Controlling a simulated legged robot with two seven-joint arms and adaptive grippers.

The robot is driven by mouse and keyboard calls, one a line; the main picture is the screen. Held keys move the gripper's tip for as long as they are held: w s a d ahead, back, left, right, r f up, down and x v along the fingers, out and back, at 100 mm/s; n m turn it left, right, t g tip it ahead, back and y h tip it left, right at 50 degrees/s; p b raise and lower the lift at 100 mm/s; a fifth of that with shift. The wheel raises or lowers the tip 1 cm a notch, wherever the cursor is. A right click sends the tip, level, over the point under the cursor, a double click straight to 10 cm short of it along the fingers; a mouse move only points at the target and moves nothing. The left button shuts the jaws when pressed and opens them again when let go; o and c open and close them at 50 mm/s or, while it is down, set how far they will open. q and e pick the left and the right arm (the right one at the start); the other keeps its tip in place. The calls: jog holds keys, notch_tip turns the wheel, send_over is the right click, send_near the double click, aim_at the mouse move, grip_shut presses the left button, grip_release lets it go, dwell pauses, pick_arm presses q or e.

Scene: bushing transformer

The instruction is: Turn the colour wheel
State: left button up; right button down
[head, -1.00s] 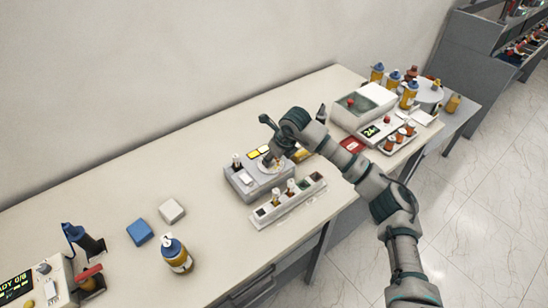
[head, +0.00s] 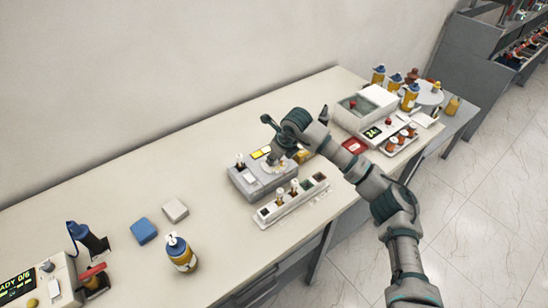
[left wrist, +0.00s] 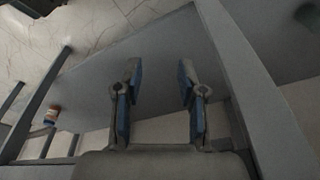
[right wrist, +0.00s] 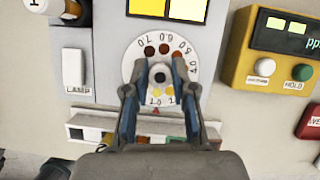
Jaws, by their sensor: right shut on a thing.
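The colour wheel is a white numbered disc (right wrist: 179,47) with brown, orange and yellow dots, on the top of a grey comparator box (head: 245,184). In the right wrist view a red mark shows just below the disc, near the 2.0 and yellow dots. My right gripper (right wrist: 160,75) is shut on the wheel's centre knob (right wrist: 160,77), a fingertip on each side. In the head view the right gripper (head: 277,160) hides part of the disc. My left gripper (left wrist: 158,75) is open and empty, with a grey panel behind it.
A rack of small vials (head: 292,202) stands just in front of the box. A yellow meter (right wrist: 275,50) with a HOLD button is close to its right. A LAMP switch (right wrist: 74,70) is on its left. A blue block (head: 144,231) and a bottle (head: 181,253) stand farther left.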

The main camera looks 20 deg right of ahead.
jog(key=m+p, duration=0.1)
jog(key=m, duration=0.1)
jog(key=m+h+p, duration=0.1)
jog(key=m, duration=0.1)
jog(key=shift+s+f+t, duration=0.15)
jog(key=shift+t, duration=0.15)
pick_arm(q)
jog(key=s+f+p, duration=0.1)
jog(key=s+f, duration=0.2)
jog(key=f, duration=0.5)
jog(key=shift+s+a, duration=0.15)
jog(key=shift+s, duration=0.25)
pick_arm(e)
jog(key=shift+a+f+m+h, duration=0.15)
jog(key=shift+m+h, duration=0.65)
jog(key=shift+m, duration=0.6)
pick_arm(q)
jog(key=shift+f, duration=0.15)
pick_arm(e)
jog(key=c, duration=1)
grip_release()
jog(key=shift+o, duration=0.2)
jog(key=shift+r, duration=0.25)
jog(key=v, duration=1.1)
jog(key=shift+r, duration=0.2)
